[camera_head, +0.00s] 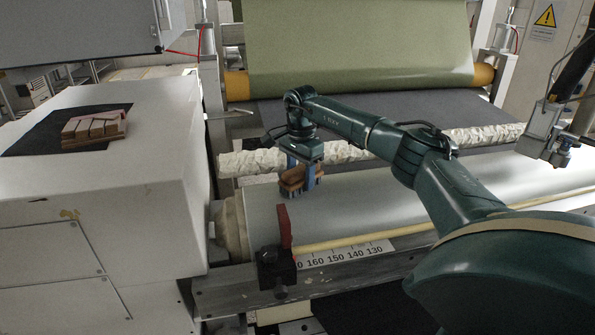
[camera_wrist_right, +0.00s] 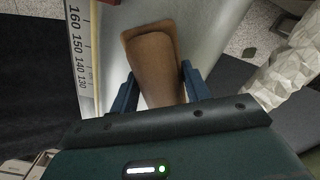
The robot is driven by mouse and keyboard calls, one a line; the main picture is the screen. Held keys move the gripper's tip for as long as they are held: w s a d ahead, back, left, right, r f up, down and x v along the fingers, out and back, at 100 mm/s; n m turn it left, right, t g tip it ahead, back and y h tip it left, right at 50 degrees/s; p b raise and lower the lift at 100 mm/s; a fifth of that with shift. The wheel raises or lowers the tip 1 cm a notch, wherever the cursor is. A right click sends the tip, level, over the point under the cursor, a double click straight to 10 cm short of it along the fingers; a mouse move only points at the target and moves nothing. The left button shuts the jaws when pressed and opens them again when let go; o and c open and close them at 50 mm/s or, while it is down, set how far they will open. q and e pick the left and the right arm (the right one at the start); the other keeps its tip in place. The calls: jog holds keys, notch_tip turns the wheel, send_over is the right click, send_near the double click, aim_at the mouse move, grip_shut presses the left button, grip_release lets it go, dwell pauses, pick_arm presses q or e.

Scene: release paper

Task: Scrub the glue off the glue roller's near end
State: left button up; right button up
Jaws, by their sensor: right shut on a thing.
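The pale grey glue roller (camera_head: 370,200) lies across the middle of the head view, with a beige, uneven band (camera_head: 232,228) at its left end. My right gripper (camera_head: 299,181) is over the roller, a little right of that end. It is shut on a wooden brush (camera_head: 291,177), whose dark bristles point down at the roller; I cannot tell whether they touch. In the right wrist view the brown brush (camera_wrist_right: 150,62) sits between the two blue fingers, with the roller surface (camera_wrist_right: 205,35) around it. My left gripper is not in view.
A ruler strip (camera_head: 345,253) runs along the front edge. A black clamp with a red lever (camera_head: 285,228) stands by the roller's left end. A crumpled paper-covered roller (camera_head: 250,162) lies behind. Wooden blocks (camera_head: 95,126) lie on a black mat on the left cabinet (camera_head: 150,190).

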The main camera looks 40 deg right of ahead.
jog(key=shift+s+a, duration=0.25)
jog(key=shift+s, duration=0.2)
jog(key=shift+s+a, duration=0.2)
jog(key=shift+s, duration=0.25)
jog(key=shift+w+d, duration=0.2)
jog(key=shift+w, duration=0.35)
jog(key=shift+w+d, duration=0.4)
jog(key=shift+w, duration=0.3)
jog(key=shift+w+d, duration=0.35)
jog(key=shift+w, duration=0.3)
jog(key=shift+r, duration=0.1)
jog(key=shift+r, duration=2.95)
jog(key=shift+r, duration=1.45)
